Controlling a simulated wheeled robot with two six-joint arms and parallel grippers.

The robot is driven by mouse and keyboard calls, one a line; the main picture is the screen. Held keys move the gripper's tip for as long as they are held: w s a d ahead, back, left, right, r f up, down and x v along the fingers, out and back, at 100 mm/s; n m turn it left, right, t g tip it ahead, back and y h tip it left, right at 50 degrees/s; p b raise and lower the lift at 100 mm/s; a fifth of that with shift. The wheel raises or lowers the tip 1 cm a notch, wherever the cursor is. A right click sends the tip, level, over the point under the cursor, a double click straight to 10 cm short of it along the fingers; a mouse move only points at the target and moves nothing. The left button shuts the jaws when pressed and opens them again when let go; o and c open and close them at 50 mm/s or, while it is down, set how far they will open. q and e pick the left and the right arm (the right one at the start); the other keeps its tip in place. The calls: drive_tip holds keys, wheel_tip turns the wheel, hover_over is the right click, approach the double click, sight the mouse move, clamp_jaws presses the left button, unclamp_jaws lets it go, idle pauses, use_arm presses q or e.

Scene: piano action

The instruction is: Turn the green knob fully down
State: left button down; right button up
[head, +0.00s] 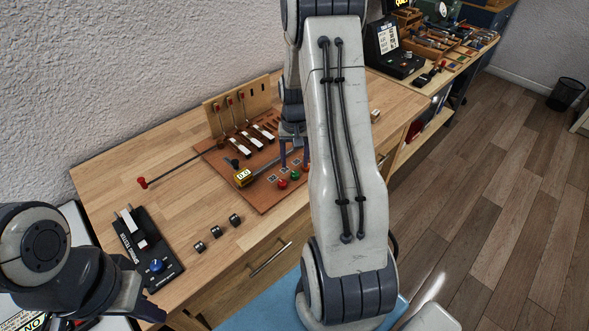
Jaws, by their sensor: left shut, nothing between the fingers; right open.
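The small green knob (295,176) sits on the front part of the reddish-brown board (262,205), just right of a red knob (282,184). How far the green knob is turned cannot be made out. My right gripper (294,160) points down above the board, open, with its purplish fingers just behind the green knob in the picture. I cannot tell whether they touch anything. My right arm hides the board's right side. My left gripper (150,310) is shut and empty at the lower left, by the table's front edge.
A yellow display (243,177) and white-topped key levers (241,144) stand on the board. A dark box with a blue knob (156,266) lies at the left. The wooden tabletop (130,175) is clear at back left.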

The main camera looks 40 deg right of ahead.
sight(295, 173)
wheel_tip(295, 173, up, 6)
idle(0.7)
